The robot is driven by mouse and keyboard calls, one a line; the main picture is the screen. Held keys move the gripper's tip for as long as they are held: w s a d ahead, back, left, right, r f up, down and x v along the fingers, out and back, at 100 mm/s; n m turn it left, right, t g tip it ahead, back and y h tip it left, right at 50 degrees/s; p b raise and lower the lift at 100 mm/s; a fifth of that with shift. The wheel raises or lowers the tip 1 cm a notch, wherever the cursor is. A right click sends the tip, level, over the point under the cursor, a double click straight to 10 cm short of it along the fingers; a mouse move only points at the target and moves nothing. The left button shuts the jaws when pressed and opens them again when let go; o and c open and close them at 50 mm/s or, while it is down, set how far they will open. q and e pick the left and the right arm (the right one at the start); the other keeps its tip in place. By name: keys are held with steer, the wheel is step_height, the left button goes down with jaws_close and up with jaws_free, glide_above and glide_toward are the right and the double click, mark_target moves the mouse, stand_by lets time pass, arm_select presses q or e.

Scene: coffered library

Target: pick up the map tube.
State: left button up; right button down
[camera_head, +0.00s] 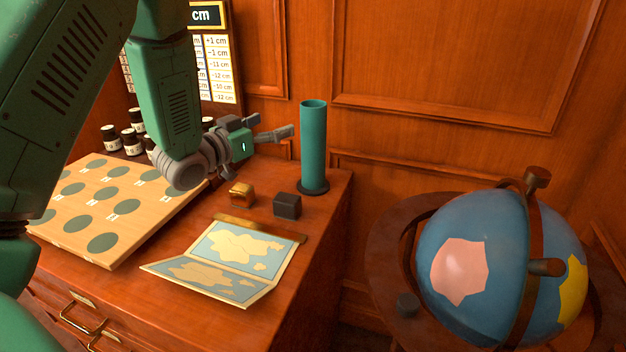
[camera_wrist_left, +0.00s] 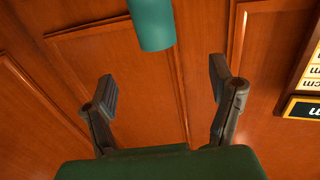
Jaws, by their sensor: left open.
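The map tube (camera_head: 313,146) is a teal cylinder standing upright on a dark round base at the back right corner of the wooden cabinet top. My left gripper (camera_head: 289,131) is just to the left of the tube in the head view, near its mid height. In the left wrist view the gripper (camera_wrist_left: 164,84) is open with nothing between its fingers. One end of the tube (camera_wrist_left: 152,22) shows there at the top edge, beyond the fingertips and roughly between them. The right gripper does not show.
An open map (camera_head: 215,262), a gold block (camera_head: 242,193) and a dark block (camera_head: 287,206) lie on the cabinet top. A board with dark circles (camera_head: 110,205) and several dark jars (camera_head: 131,141) are left. A globe (camera_head: 490,260) stands right. A panelled wall (camera_head: 450,65) is behind.

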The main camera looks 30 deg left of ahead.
mark_target(305, 123)
arm_select(q)
steer(key=w+f, duration=0.1)
steer(key=w, duration=0.1)
steer(key=w+d+b, duration=0.1)
steer(key=w, duration=0.2)
steer(key=w+f+b, duration=0.1)
steer(key=w, duration=0.2)
steer(key=shift+w+d+f, duration=0.15)
steer(key=shift+w+f, duration=0.1)
steer(key=shift+f, duration=0.05)
steer(key=w, duration=0.5)
steer(key=shift+w+d+f+b, duration=0.15)
steer(key=shift+d+f+b, duration=0.2)
steer(key=shift+d+b, duration=0.05)
steer(key=shift+r, duration=0.1)
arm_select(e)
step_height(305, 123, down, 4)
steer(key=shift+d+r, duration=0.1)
arm_select(q)
jaws_close()
